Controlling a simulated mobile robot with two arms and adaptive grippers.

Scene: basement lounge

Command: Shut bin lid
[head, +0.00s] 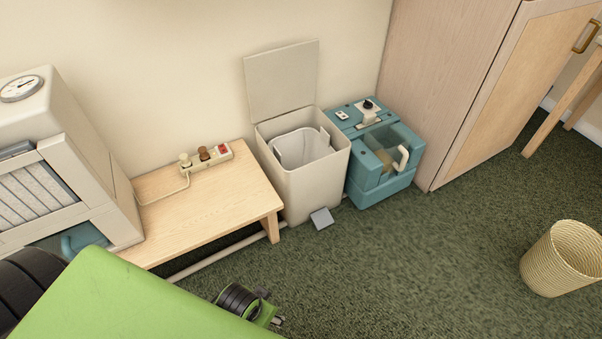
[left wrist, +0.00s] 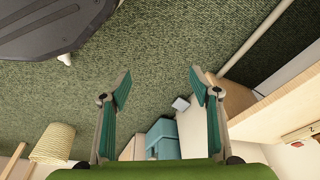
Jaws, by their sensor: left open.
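The bin (head: 318,185) is a pale square box with a white liner inside. Its lid (head: 282,82) is open and stands upright against the wall. A small grey pedal (head: 321,218) sticks out at the bin's front foot. In the left wrist view the pedal (left wrist: 181,104) and part of the bin's pale side (left wrist: 189,128) show beyond the fingers. My left gripper (left wrist: 160,86) is open and empty, apart from the bin. My right gripper is out of view.
A wooden bench (head: 205,205) with a power strip (head: 207,157) stands left of the bin. A teal machine (head: 385,180) stands close on its right, beside a wooden cabinet (head: 470,90). A wicker basket (head: 562,258) is at right. The green carpet in front is clear.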

